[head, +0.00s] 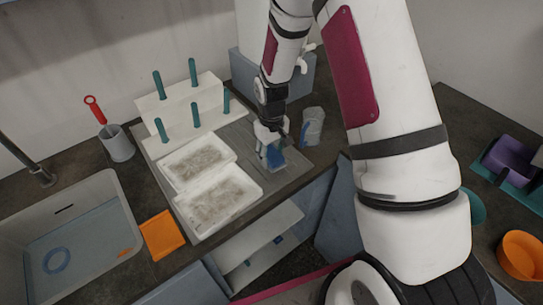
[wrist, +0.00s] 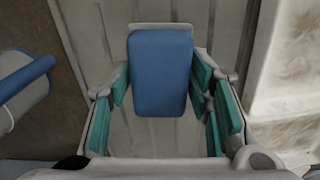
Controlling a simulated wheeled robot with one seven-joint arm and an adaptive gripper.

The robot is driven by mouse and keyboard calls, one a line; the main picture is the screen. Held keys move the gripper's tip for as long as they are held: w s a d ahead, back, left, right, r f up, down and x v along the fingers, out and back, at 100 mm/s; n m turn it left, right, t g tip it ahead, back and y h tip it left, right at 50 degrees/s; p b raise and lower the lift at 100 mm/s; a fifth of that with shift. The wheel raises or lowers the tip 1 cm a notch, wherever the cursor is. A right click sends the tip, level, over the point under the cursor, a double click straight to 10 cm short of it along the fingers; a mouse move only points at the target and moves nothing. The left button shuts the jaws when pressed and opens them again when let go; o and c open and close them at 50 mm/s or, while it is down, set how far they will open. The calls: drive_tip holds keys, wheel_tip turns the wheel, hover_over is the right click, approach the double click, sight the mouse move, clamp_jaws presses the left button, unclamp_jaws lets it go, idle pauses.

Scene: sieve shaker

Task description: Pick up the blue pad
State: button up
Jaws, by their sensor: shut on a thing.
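The blue pad (wrist: 160,75) is a rounded block between the teal-lined fingers of my gripper (wrist: 163,90) in the wrist view. The fingers press on its left and right sides. In the head view the pad (head: 275,156) shows below my gripper (head: 270,145), over the front right part of the grey slatted board (head: 290,172). I cannot tell whether the pad touches the board or is just above it.
Two white trays (head: 232,211) with pale grainy fill lie left of my gripper. A white rack with teal pegs (head: 196,121) stands behind them. A clear container with blue (head: 312,128) is close on the right. An orange square (head: 162,235) and a grey basin (head: 110,188) are farther left.

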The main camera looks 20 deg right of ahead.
sight(270, 156)
drive_tip(key=r, duration=0.1)
drive_tip(key=s+a+r, duration=0.1)
drive_tip(key=shift+r, duration=0.35)
drive_tip(key=s+a, duration=0.3)
drive_tip(key=s, duration=0.1)
drive_tip(key=s+a+r, duration=0.1)
drive_tip(key=s+a, duration=0.5)
drive_tip(key=s, duration=0.1)
drive_tip(key=shift+s+r+b, duration=0.2)
drive_tip(key=shift+s+b, duration=0.1)
drive_tip(key=shift+b, duration=0.05)
drive_tip(key=shift+o, duration=1.1)
drive_tip(key=shift+c, duration=0.5)
